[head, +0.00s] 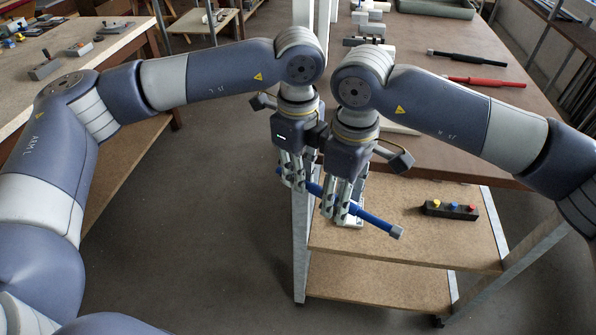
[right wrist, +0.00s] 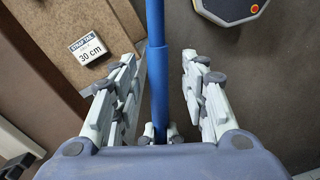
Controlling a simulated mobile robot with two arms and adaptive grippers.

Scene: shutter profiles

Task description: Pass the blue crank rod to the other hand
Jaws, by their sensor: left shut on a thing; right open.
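The blue crank rod (head: 375,220) is held in the air, sloping down to the right in the head view. My left gripper (head: 292,180) is shut on it near its upper left end. My right gripper (head: 342,206) is at the rod's middle stretch, close beside the left one, with its fingers open. In the right wrist view the rod (right wrist: 157,75) runs upright between the open fingers of my right gripper (right wrist: 160,75), with a gap on each side. The left fingers partly hide the rod's upper end.
Below is a wooden shelf (head: 400,235) bearing a dark box with coloured buttons (head: 450,209). A black rod (head: 468,58) and a red rod (head: 484,82) lie on the right bench (head: 470,125). A 30 cm label (right wrist: 90,48) shows in the right wrist view. Another bench (head: 110,45) stands left.

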